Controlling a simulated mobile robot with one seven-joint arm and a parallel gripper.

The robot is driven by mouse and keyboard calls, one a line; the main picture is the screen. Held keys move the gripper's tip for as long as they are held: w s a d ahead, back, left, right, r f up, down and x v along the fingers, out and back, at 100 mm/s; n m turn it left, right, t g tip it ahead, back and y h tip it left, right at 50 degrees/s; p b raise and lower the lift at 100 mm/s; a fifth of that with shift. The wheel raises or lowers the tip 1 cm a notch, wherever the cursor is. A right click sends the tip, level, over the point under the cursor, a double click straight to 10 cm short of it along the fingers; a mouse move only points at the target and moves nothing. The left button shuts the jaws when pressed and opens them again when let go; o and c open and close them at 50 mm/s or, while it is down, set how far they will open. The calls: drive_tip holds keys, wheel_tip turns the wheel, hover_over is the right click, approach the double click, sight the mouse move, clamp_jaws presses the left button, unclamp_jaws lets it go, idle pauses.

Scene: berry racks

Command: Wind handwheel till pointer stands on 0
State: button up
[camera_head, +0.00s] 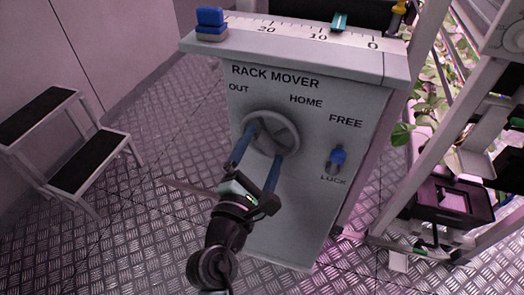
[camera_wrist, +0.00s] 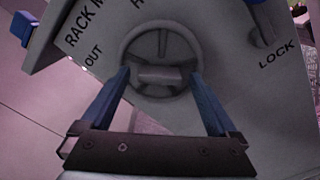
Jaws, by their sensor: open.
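The grey handwheel (camera_head: 291,126) is on the front of the RACK MOVER cabinet, under the words OUT and HOME. In the wrist view the handwheel (camera_wrist: 162,28) shows its round rim, a spoke and a pale bar across the middle. My gripper (camera_head: 265,144) is open, its blue fingers reaching to the wheel. In the wrist view my gripper (camera_wrist: 160,75) has one finger on each side of the bar, with a gap visible; rim contact cannot be told. The green pointer (camera_head: 339,22) stands on the scale (camera_head: 292,32) between 10 and 0.
A blue-knobbed lever (camera_head: 338,157) sits between FREE and LOCK, right of the wheel. A blue block (camera_head: 211,24) is on the cabinet's top left. A step stool (camera_head: 88,163) stands left; plant racks (camera_head: 431,110) stand right. Metal floor between stool and cabinet is clear.

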drive_tip(key=c, duration=1.4)
drive_tip(key=shift+m, duration=0.3)
